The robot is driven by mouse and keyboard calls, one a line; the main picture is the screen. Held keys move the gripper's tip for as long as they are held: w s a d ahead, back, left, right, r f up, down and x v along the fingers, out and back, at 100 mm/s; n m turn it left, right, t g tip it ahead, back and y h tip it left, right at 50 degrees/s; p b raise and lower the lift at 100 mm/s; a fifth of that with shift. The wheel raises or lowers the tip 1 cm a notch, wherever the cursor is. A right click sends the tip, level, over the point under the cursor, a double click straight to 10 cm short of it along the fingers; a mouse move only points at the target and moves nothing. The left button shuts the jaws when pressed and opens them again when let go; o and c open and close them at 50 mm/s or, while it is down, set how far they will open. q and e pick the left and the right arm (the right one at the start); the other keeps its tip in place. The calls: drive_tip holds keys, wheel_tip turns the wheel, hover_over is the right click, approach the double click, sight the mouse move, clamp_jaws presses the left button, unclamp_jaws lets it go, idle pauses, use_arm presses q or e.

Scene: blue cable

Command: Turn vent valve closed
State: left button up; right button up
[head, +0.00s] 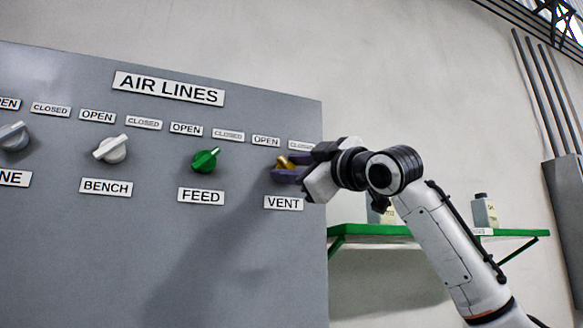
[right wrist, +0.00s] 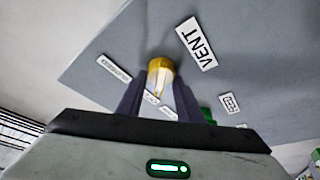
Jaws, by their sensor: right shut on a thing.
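The vent valve (head: 283,162) is a yellow knob at the right end of the grey panel, above the VENT label (head: 283,203) and below its OPEN (head: 266,141) and CLOSED (head: 300,145) labels. My right gripper (head: 287,168) is shut on it, dark fingers on either side. In the right wrist view the yellow knob (right wrist: 161,73) sits between the fingertips (right wrist: 160,92). The fingers partly hide the handle, so I cannot tell exactly which label it points to. My left gripper is not in view.
The green feed valve (head: 206,160) is left of the vent valve. The white bench valve (head: 111,149) and another grey-white valve (head: 14,136) are farther left. A green shelf (head: 372,230) with bottles (head: 485,210) is on the wall beyond the panel's right edge.

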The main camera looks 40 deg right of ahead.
drive_tip(key=shift+f+m, duration=0.1)
drive_tip(key=shift+m, duration=0.2)
drive_tip(key=m+h+b, duration=0.1)
drive_tip(key=m+h, duration=0.2)
drive_tip(key=m, duration=0.4)
drive_tip(key=m+g+h+b, duration=0.1)
drive_tip(key=m+h, duration=0.3)
drive_tip(key=m, duration=0.3)
drive_tip(key=m+g+h, duration=0.1)
drive_tip(key=m+h, duration=0.3)
drive_tip(key=m, duration=0.4)
drive_tip(key=shift+a+b, duration=0.15)
drive_tip(key=shift+b, duration=0.25)
drive_tip(key=shift+m+g+p, duration=0.3)
drive_tip(key=shift+m+p, duration=0.15)
drive_tip(key=shift+m, duration=0.75)
drive_tip(key=shift+m+h, duration=0.3)
drive_tip(key=o, duration=1)
